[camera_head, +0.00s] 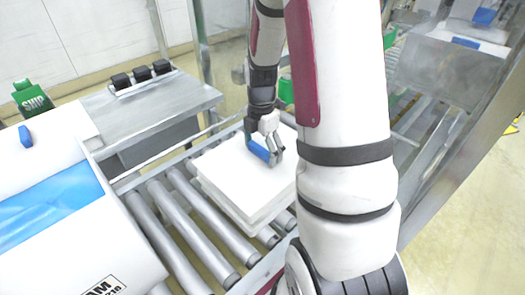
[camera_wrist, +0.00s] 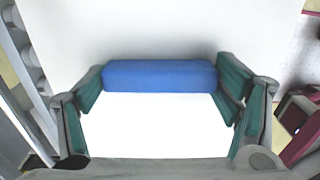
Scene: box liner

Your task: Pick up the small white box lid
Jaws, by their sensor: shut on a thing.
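The white box lid (camera_head: 222,176) is a flat white slab with a blue handle (camera_head: 258,150) on top. It lies on the roller conveyor, and its edge shows what may be more than one layer. My gripper (camera_head: 267,143) is at the handle from above. In the wrist view my gripper (camera_wrist: 160,82) has its two fingers at the two ends of the blue handle (camera_wrist: 160,76), shut on it, with the white lid surface (camera_wrist: 160,125) filling the space around. My arm hides the right part of the lid in the head view.
A metal table (camera_head: 150,105) with several small black blocks (camera_head: 140,75) is behind. A metal post (camera_head: 200,55) rises near the table. Rollers between box and lid are bare.

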